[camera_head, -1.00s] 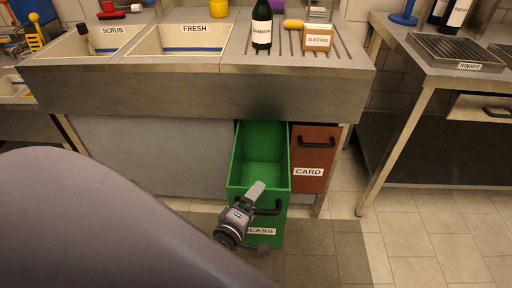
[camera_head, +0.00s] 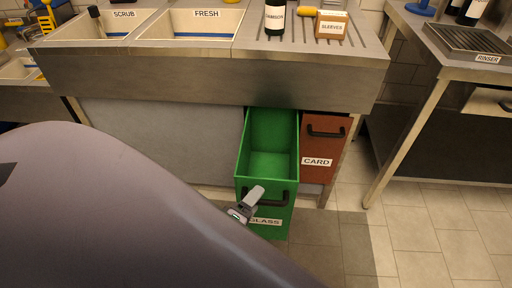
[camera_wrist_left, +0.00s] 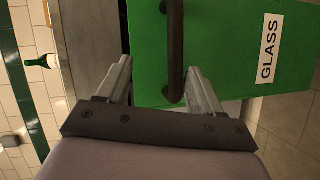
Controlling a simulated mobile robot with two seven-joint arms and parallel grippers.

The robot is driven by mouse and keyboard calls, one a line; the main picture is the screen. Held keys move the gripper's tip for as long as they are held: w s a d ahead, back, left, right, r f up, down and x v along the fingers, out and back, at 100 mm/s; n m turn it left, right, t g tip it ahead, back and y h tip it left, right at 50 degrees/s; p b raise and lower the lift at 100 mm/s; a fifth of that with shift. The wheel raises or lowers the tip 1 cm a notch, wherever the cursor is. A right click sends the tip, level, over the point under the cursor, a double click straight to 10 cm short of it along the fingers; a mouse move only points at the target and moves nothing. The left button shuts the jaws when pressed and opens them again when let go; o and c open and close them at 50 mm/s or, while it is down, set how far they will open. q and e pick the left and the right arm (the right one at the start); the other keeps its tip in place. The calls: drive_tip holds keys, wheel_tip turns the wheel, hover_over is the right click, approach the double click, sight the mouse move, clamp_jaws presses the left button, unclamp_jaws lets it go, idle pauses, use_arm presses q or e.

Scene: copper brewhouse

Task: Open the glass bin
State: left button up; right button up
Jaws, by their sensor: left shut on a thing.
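The green glass bin (camera_head: 266,212) is pulled out from under the sink counter, and its empty-looking inside shows from above. Its black handle (camera_head: 279,199) is on the front panel above the GLASS label. In the left wrist view the handle (camera_wrist_left: 175,40) runs between the two fingers of my left gripper (camera_wrist_left: 158,67), close to the right finger. My left arm hides part of the floor and the counter's lower left. My right gripper is not in view.
The red-brown card bin (camera_head: 324,145) is closed just right of the glass bin. The sink counter (camera_head: 205,78) overhangs both, holding a bottle (camera_head: 275,18) and a sleeves box (camera_head: 332,26). The rinser table (camera_head: 440,62) stands at right. Floor tiles in front are clear.

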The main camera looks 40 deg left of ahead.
use_arm(q)
drive_tip(key=shift+f+b+v, duration=0.2)
drive_tip(key=shift+v, duration=0.8)
drive_tip(key=shift+f+b+v, duration=0.2)
drive_tip(key=shift+v, duration=0.85)
drive_tip(key=shift+d, duration=0.15)
